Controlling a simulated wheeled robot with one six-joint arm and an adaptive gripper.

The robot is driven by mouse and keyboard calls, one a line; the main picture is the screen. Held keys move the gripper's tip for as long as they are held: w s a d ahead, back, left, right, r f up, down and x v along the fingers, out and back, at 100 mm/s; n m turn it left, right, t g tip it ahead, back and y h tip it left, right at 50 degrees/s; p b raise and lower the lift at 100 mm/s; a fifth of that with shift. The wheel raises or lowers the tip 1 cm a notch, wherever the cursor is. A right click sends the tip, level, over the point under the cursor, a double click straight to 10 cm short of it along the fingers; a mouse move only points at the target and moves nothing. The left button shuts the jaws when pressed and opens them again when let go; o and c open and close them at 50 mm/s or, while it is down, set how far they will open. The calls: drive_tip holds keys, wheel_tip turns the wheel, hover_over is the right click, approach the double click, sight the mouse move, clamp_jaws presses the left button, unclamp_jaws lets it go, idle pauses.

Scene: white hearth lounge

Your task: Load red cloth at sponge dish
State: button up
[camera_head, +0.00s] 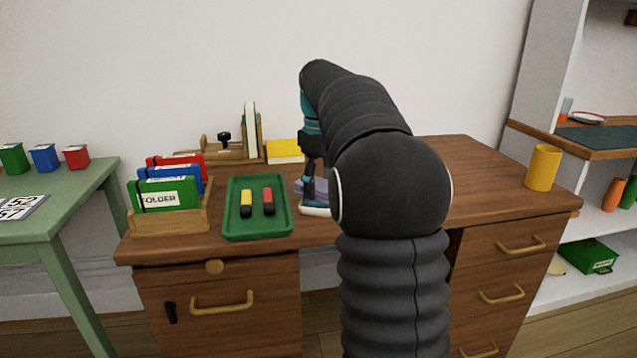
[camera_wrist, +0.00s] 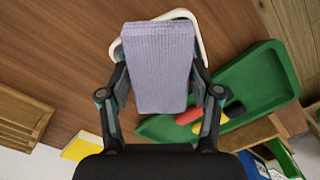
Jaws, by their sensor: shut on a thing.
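My gripper (camera_wrist: 160,90) is shut on a folded lavender-grey cloth (camera_wrist: 158,60), one finger at each side. No red cloth shows in either view. A white dish (camera_wrist: 187,13), which looks like the sponge dish, lies behind the cloth in the wrist view, its rim showing past the cloth's far end and sides. In the head view the dish (camera_head: 314,212) is on the desk, right of the green tray, with the cloth (camera_head: 321,188) just above it, partly hidden by my arm. I cannot tell whether the cloth touches the dish.
The green tray (camera_head: 233,229) holds a yellow and a red marker-like piece. Left of it stands a wooden folder box (camera_head: 170,222). A yellow pad (camera_head: 284,151) and a wooden organizer (camera_head: 228,150) are behind. A yellow cup (camera_head: 543,167) stands far right; the desk's right side is mostly clear.

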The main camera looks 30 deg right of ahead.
sight(319, 183)
drive_tip(key=shift+f, duration=0.1)
drive_tip(key=shift+r+p, duration=1.2)
drive_tip(key=shift+r, duration=2.35)
